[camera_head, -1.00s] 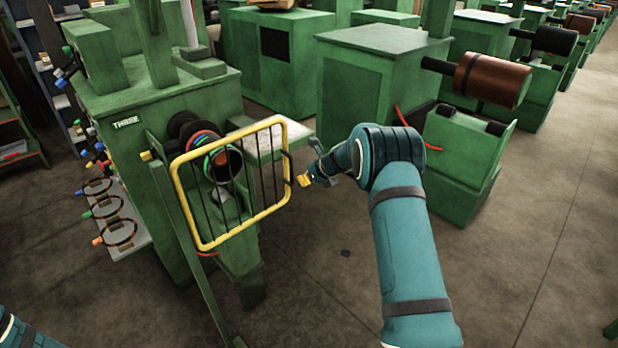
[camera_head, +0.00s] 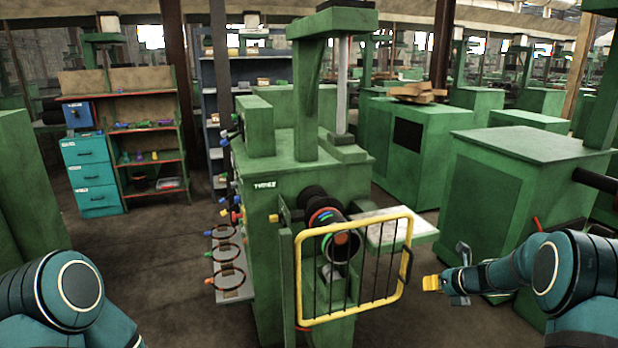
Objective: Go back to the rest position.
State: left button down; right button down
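My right gripper (camera_head: 445,280) is at the lower right, just right of the yellow barred guard and apart from its dark handle in the picture. A small yellow piece shows at its tip with grey parts around it. It is too small to tell whether the fingers are open or shut. My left arm shows only as a teal joint at the lower left corner; its gripper is out of view. The yellow guard (camera_head: 298,275) stands in front of the green machine (camera_head: 270,200), before a dark spindle with coloured rings (camera_head: 328,222).
Hoops on a light board (camera_head: 238,288) hang at the machine's left side. A pale side table (camera_head: 385,228) sticks out behind the guard. Teal drawers (camera_head: 92,175) and shelves (camera_head: 150,140) stand at the back left. Another green machine (camera_head: 510,200) stands close behind my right arm. Floor (camera_head: 140,260) at the left is clear.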

jog(key=s+a+f+m+g+b, duration=0.1)
jog(key=s+a+f+m, duration=0.5)
jog(key=a+f+m, duration=0.4)
jog(key=s+a+f+m+g+b, duration=0.1)
jog(key=s+a+f+m, duration=0.6)
jog(key=m, duration=0.6)
jog(key=s+a+f+m+g, duration=0.2)
jog(key=s+a+m, duration=0.3)
jog(key=s+m, duration=0.2)
jog(key=s+a+f+m+g, duration=0.2)
jog(key=s+a+m, duration=0.3)
jog(key=s+m, duration=0.3)
jog(key=s+f, duration=0.1)
jog(key=s, duration=0.2)
jog(key=shift+s+g+b, duration=0.4)
